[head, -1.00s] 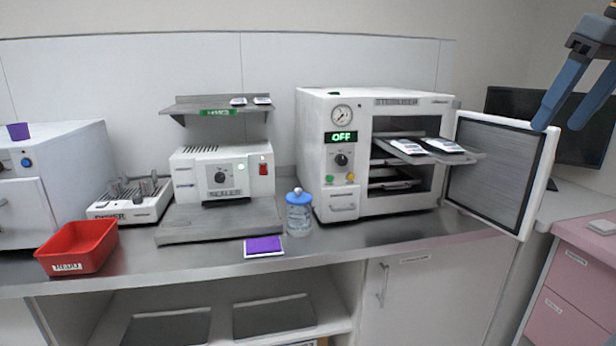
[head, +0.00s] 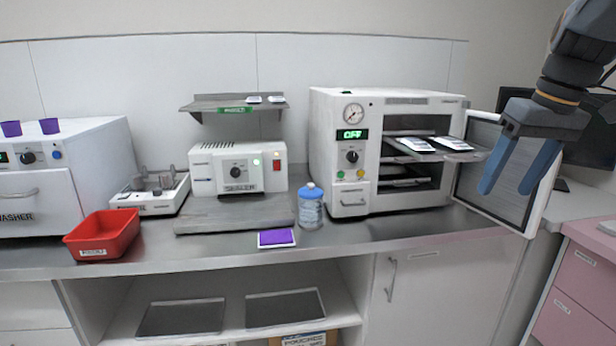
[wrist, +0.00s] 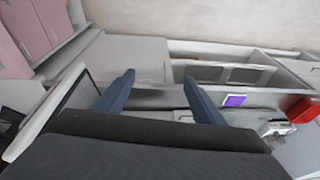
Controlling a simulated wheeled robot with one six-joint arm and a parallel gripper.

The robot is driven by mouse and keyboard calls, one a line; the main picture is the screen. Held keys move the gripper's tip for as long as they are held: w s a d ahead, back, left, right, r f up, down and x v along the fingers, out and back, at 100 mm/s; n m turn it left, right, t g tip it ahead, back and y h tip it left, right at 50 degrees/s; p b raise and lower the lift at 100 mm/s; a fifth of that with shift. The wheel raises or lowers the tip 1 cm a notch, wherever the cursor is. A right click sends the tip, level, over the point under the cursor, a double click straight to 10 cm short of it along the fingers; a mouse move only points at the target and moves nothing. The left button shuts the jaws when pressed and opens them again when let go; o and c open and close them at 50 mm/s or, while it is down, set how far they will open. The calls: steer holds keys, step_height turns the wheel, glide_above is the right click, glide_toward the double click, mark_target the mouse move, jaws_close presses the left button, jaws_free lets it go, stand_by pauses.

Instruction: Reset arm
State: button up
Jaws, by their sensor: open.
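My gripper (head: 513,180) is at the upper right of the head view, with its two blue fingers apart, pointing down and empty. It is in front of the open door (head: 478,165) of the sterilizer and hides part of it. In the wrist view my gripper (wrist: 158,92) also shows open, with nothing between the fingers. The sterilizer (head: 338,150) stands on the counter with its display reading OFF. Its pulled-out tray (head: 463,156) bears two pouches (head: 425,144).
A red bin (head: 103,237), a sealer (head: 238,168), a blue-lidded jar (head: 310,207) and a purple-topped pad (head: 276,238) are on the counter. The purple pad (wrist: 234,100) and red bin (wrist: 299,110) show in the wrist view. Pink drawers (head: 575,285) stand at right.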

steer(key=s+a+f+g, duration=0.1)
steer(key=s+a+f, duration=0.3)
steer(key=a+f, duration=0.7)
steer(key=s+a+f+g, duration=0.1)
steer(key=s+a+f, duration=0.3)
steer(key=a+f, duration=0.7)
step_height(320, 180, down, 4)
steer(key=shift+s+r+g+h, duration=0.1)
steer(key=shift+s+g+h, duration=0.15)
steer(key=shift+g+h, duration=0.15)
steer(key=shift+a, duration=0.1)
